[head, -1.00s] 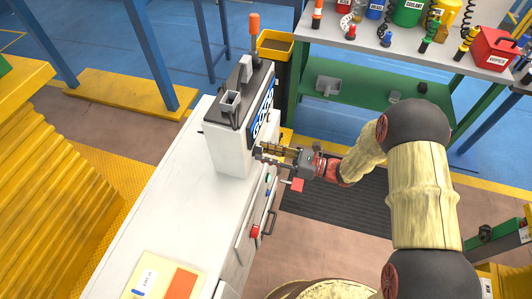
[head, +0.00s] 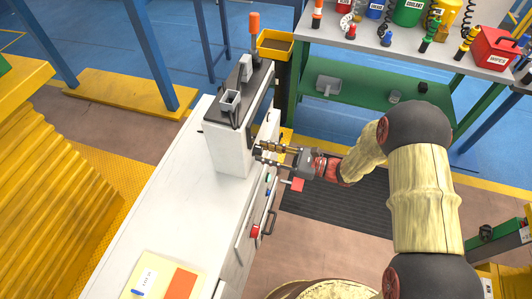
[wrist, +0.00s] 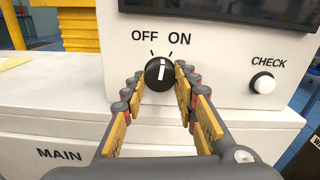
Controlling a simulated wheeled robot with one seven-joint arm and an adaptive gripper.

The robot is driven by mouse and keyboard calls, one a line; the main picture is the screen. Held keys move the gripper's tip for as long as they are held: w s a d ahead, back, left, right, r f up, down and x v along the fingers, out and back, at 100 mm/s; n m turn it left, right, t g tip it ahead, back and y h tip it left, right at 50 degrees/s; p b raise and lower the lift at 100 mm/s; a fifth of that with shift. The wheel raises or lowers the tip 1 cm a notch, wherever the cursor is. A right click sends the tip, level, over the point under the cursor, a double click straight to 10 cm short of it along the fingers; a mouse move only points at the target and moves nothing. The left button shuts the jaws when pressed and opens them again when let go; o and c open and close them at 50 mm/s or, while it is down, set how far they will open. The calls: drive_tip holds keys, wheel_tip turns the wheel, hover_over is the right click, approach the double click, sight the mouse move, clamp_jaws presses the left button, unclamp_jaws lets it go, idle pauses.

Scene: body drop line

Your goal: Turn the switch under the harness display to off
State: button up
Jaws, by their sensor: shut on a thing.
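The switch (wrist: 159,74) is a round black knob with a white mark, on the white front of the harness display's housing (head: 228,150). OFF is printed at its upper left and ON at its upper right. The white mark points about straight up, between the two tick lines. The display (wrist: 250,10) above it is dark in the wrist view. My gripper (wrist: 158,82) has one finger on each side of the knob and is shut on it. In the head view my gripper (head: 258,151) reaches the housing from the right, and the knob is hidden there.
A white CHECK button (wrist: 263,83) sits right of the knob. The housing stands on a white cabinet (head: 190,215) marked MAIN, with a red button (head: 255,232) and a handle on its side. A shelf bench (head: 400,50) with containers stands behind.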

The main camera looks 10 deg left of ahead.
drive_tip(key=n+b, duration=0.2)
drive_tip(key=n, duration=0.4)
idle(0.6)
drive_tip(key=o, duration=1.1)
drive_tip(key=shift+o, duration=0.3)
drive_tip(key=d, duration=1.2)
drive_tip(key=shift+s, duration=0.45)
